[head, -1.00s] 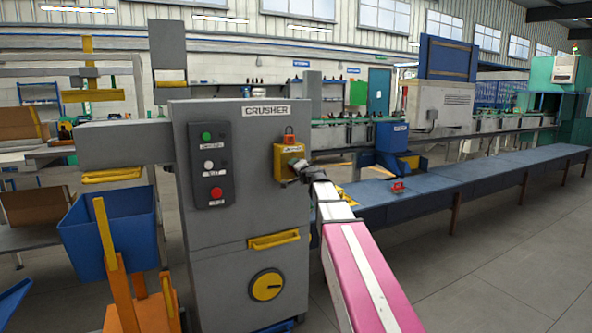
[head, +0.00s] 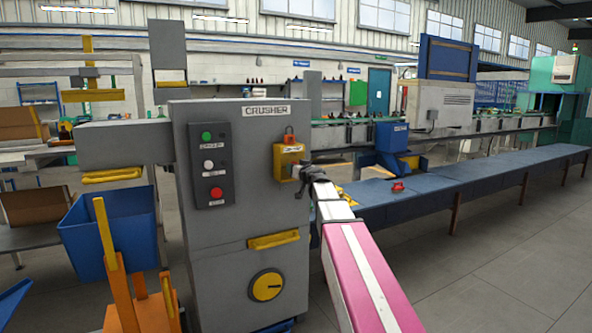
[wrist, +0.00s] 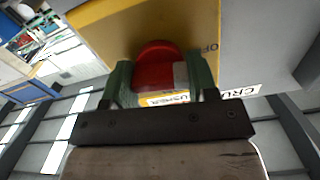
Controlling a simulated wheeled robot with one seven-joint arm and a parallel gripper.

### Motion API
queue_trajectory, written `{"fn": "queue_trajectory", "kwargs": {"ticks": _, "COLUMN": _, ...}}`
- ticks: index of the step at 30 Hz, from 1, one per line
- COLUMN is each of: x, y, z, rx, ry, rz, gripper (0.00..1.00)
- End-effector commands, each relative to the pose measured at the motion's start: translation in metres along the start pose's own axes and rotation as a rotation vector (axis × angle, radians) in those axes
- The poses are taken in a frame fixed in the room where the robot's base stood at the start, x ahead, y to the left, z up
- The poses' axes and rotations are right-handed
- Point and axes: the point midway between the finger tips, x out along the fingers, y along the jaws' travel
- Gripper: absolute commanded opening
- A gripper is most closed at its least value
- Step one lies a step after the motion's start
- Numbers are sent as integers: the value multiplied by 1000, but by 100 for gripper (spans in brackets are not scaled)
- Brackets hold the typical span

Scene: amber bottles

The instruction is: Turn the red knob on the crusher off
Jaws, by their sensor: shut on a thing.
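The grey crusher (head: 247,215) stands at the centre left in the head view, with a yellow box (head: 286,168) on its front at the upper right. In the wrist view the red knob (wrist: 157,50) sits between the two green fingers of my gripper (wrist: 158,78), in front of the yellow plate (wrist: 100,30). My gripper is shut on the knob. Part of an "OF" marking shows on the plate right of the knob; the rest is hidden. In the head view my gripper (head: 301,178) is at the box's right side, and I cannot make out the knob there.
A black panel with green, white and red buttons (head: 212,164) is left of the box. A yellow handle (head: 273,240) and a round yellow dial (head: 266,285) are below. A blue bin (head: 108,240) stands left; a long blue bench (head: 470,178) runs right.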

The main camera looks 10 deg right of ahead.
Motion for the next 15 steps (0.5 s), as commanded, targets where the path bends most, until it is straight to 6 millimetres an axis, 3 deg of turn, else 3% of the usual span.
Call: {"fn": "queue_trajectory", "kwargs": {"ticks": 15, "x": 0, "y": 0, "z": 1, "rx": -153, "ry": -2, "rz": 0, "gripper": 30}}
